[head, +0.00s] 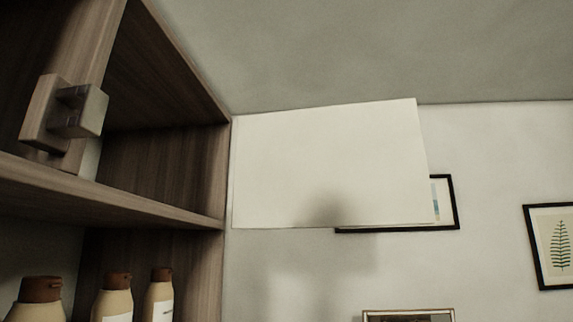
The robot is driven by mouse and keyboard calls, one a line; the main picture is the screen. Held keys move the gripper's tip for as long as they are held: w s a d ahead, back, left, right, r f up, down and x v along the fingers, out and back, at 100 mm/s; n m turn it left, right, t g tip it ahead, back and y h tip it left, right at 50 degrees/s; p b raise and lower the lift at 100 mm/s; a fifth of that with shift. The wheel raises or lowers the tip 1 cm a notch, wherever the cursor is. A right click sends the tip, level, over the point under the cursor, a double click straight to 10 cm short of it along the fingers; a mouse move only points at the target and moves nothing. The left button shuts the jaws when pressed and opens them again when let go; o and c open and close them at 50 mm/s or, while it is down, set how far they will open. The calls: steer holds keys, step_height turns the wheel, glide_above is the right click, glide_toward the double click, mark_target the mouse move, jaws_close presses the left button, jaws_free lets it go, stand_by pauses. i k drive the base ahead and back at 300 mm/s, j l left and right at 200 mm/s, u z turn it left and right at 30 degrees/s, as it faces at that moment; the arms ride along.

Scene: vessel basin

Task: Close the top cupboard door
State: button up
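The top cupboard door (330,160) is a plain white panel. It stands wide open, reaching to the right from the right front edge of the wooden cupboard (212,140). The top compartment (150,150) is exposed. A soft dark shadow falls on the lower middle of the door. No handle shows on the side of the door facing me. My gripper is not in view.
A wooden piece with a grey square block (88,110) shows at the left of the top compartment. Several brown-capped bottles (115,295) stand on the lower shelf. Framed pictures (550,245) hang on the right wall, one partly behind the door.

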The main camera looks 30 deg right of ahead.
mark_target(364, 165)
steer(key=l+u, duration=1.3)
steer(key=k+l+u, duration=0.1)
steer(key=l+u, duration=0.35)
steer(key=k+l+u, duration=0.15)
steer(key=u, duration=0.25)
steer(key=k+l, duration=0.4)
steer(key=l, duration=0.15)
steer(key=k+l+u, duration=0.1)
steer(key=k+l, duration=0.25)
steer(key=l, duration=0.2)
steer(key=k+l+u, duration=0.1)
steer(key=k+l, duration=0.3)
steer(key=l, duration=0.1)
